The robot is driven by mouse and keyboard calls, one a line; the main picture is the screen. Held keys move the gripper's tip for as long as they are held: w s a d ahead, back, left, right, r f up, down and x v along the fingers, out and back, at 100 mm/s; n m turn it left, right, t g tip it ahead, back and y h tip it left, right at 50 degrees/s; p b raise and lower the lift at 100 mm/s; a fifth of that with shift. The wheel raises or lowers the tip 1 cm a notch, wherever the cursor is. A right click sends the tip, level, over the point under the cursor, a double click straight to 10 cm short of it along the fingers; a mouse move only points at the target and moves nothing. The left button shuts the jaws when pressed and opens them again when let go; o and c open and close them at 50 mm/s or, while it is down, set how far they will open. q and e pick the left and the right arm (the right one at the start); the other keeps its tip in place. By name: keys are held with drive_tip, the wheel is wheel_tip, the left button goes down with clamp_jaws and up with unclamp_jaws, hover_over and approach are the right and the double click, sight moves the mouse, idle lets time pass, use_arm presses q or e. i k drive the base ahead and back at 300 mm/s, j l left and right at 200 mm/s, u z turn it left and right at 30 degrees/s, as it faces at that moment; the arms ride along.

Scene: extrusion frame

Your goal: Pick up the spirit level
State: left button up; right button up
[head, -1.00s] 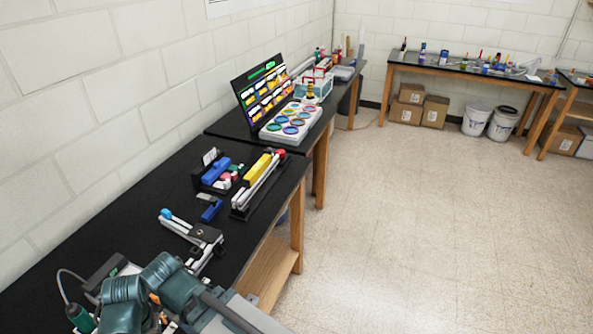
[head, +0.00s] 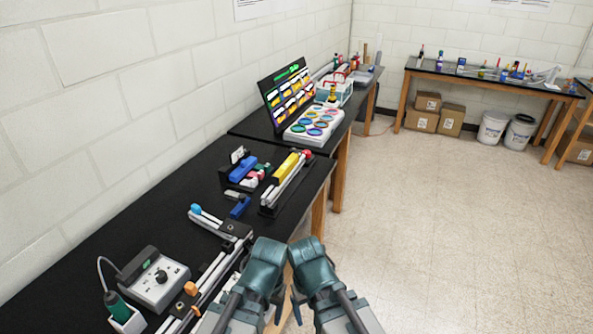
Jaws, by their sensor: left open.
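A yellow bar (head: 287,166), which looks like the spirit level, lies lengthwise on a black holder with a silver rail on the near bench. Its vial is too small to make out. My two teal arms are at the bottom centre, in front of the bench and well nearer than the bar. My left gripper (head: 279,304) is low among the arm parts, open and empty, and apart from the bar. Its fingers are only partly visible. My right gripper cannot be made out.
A soldering station (head: 157,280) and a long rail with orange clamps (head: 190,288) lie on the near bench (head: 130,222). A blue-ended profile (head: 208,219) and a blue tool (head: 240,207) lie behind. The floor (head: 440,230) to the right is clear.

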sight(279, 177)
drive_tip(key=i+l+u, duration=0.2)
drive_tip(key=i+l, duration=0.2)
drive_tip(key=i+l+u, duration=0.2)
drive_tip(key=i+l, duration=0.2)
drive_tip(key=i+l+u, duration=0.25)
drive_tip(key=l, duration=0.4)
drive_tip(key=i, duration=0.1)
